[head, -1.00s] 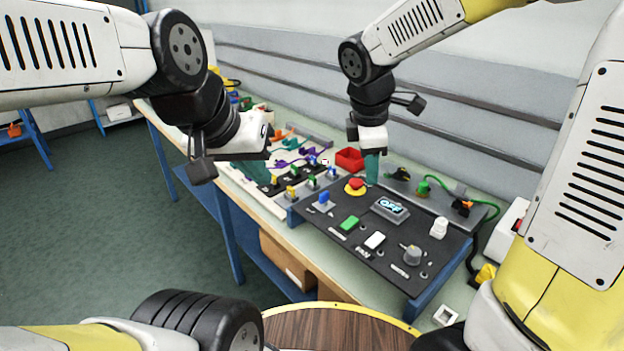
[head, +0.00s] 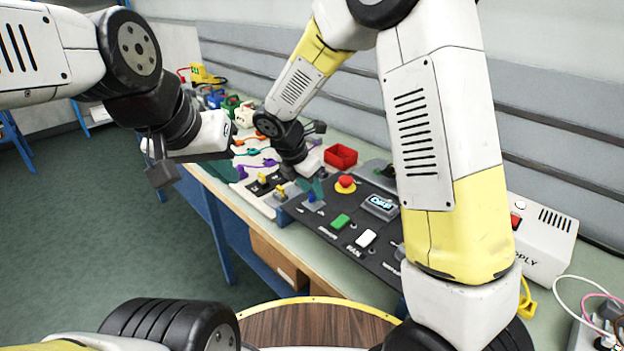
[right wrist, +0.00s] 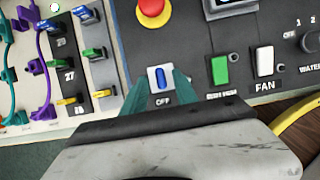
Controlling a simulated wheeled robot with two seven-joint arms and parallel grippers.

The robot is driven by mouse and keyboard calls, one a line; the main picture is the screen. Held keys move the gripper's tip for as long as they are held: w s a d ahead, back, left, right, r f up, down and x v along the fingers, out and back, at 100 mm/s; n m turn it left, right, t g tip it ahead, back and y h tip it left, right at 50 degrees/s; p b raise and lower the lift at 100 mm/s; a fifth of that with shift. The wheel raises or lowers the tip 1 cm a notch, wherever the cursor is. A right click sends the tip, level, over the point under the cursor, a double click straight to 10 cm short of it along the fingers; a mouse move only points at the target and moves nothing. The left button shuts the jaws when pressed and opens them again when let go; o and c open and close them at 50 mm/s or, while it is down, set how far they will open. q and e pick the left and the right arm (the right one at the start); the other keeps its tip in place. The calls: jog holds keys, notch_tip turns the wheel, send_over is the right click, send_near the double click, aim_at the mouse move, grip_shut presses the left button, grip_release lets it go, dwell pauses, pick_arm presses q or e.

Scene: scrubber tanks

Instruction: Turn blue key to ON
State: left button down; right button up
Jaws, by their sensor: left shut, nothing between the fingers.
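The blue key (right wrist: 160,78) stands upright on a pale square plate at the near left corner of the black panel, with the word OFF printed below it. In the head view the blue key (head: 312,205) is partly hidden by the fingers. My right gripper (right wrist: 160,88) is open, with one teal finger on each side of the key; I cannot tell whether they touch it. It also shows in the head view (head: 312,190). My left gripper (head: 228,172) is shut and empty, left of the panel and above the bench edge. The display (head: 380,205) reads OFF.
A red button (right wrist: 153,8) on yellow sits just behind the key. Green (right wrist: 220,70) and white (right wrist: 265,62) switches lie to its right. A neighbouring board (right wrist: 70,60) with several coloured keys is to the left. A red bin (head: 341,156) stands behind.

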jog(key=shift+w+d+f, duration=0.15)
jog(key=shift+f, duration=0.4)
jog(key=shift+c, duration=0.4)
grip_shut()
jog(key=shift+m, duration=0.4)
jog(key=m+g, duration=0.1)
jog(key=m, duration=0.1)
jog(key=m+g+h, duration=0.1)
jog(key=m, duration=0.2)
jog(key=shift+w+m, duration=0.2)
jog(key=shift+m, duration=0.1)
jog(key=m+g, duration=0.2)
jog(key=m, duration=0.3)
jog(key=shift+w, duration=0.1)
jog(key=shift+m, duration=0.4)
